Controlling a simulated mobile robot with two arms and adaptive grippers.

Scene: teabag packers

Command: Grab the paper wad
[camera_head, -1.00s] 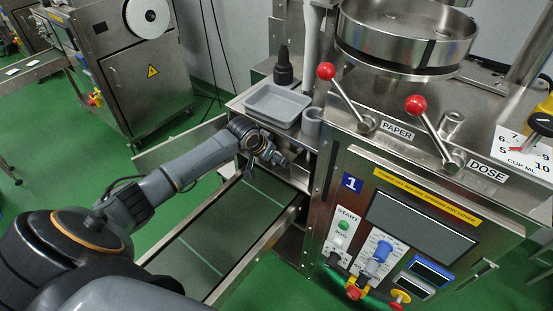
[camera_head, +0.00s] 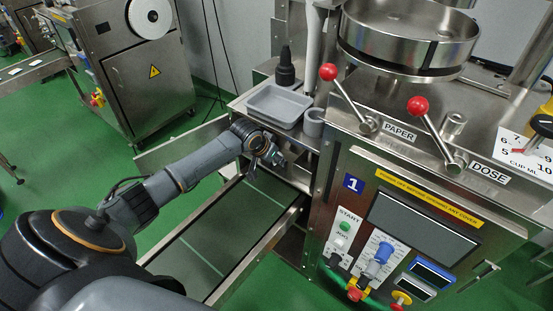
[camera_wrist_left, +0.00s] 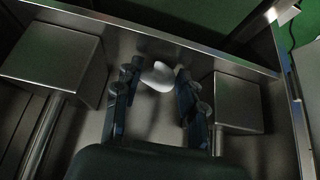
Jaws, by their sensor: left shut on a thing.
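The paper wad (camera_wrist_left: 158,77) shows in the left wrist view as a small white rounded lump between the fingertips of my left gripper (camera_wrist_left: 155,80). The fingers are closed on its sides. In the head view my left gripper (camera_head: 272,156) is at the machine's left side, just below the grey tray and above the upper end of the belt. The wad cannot be made out there. My right gripper does not show in either view.
A grey tray (camera_head: 279,105) and a dark bottle (camera_head: 285,68) stand on the steel ledge above the gripper. Two metal blocks (camera_wrist_left: 52,62) (camera_wrist_left: 237,101) flank the fingers. The belt (camera_head: 215,240) below is clear. The control panel (camera_head: 385,235) stands to the right.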

